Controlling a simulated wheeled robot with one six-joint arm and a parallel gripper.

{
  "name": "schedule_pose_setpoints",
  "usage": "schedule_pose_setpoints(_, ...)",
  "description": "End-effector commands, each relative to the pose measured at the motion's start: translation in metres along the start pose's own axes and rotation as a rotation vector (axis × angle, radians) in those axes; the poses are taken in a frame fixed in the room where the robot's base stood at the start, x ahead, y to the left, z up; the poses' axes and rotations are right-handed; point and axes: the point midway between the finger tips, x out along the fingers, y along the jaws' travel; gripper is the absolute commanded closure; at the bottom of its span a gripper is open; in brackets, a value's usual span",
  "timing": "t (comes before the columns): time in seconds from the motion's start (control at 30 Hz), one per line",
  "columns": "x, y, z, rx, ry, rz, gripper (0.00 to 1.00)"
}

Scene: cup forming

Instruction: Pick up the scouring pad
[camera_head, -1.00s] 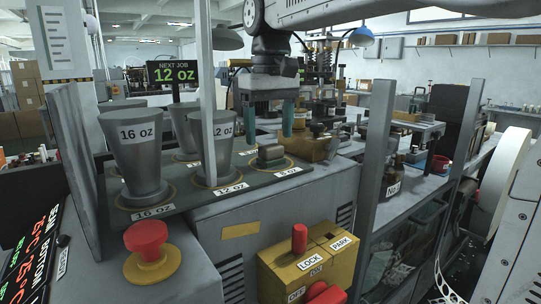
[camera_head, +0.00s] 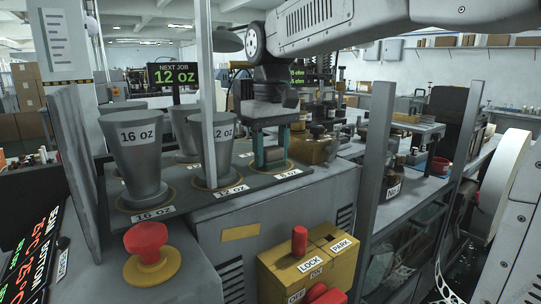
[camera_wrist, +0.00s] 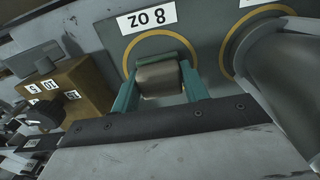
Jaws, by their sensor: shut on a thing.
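The scouring pad (camera_head: 273,154) is a small block with a grey-brown body and a green layer, on the round 8 oz spot of the grey shelf (camera_head: 235,192). My gripper (camera_head: 271,163) points down over it, with one teal finger on each side, shut on the pad. In the wrist view the pad (camera_wrist: 160,82) fills the gap between the fingers, inside the yellow ring by the 8 oz label (camera_wrist: 147,18). The pad's underside is hidden, so I cannot tell whether it touches the shelf.
Grey cup forms marked 16 oz (camera_head: 140,150) and 12 oz (camera_head: 219,150) stand to the left of my gripper. A thin upright post (camera_head: 207,90) stands near the 12 oz form. A brass-coloured block (camera_head: 311,148) lies close on the right.

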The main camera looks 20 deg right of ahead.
Motion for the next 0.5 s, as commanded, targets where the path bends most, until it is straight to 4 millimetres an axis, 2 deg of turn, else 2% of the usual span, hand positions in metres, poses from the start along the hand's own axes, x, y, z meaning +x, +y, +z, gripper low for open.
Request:
schedule_pose_setpoints(0.27, -0.011, 0.0, 0.0, 0.0, 0.002, 0.0, 0.78)
schedule_pose_setpoints(0.47, -0.039, 0.0, -0.001, 0.0, 0.003, 0.0, 0.78)
schedule_pose_setpoints(0.5, -0.038, 0.001, 0.011, 0.001, 0.002, 0.0, 0.78)
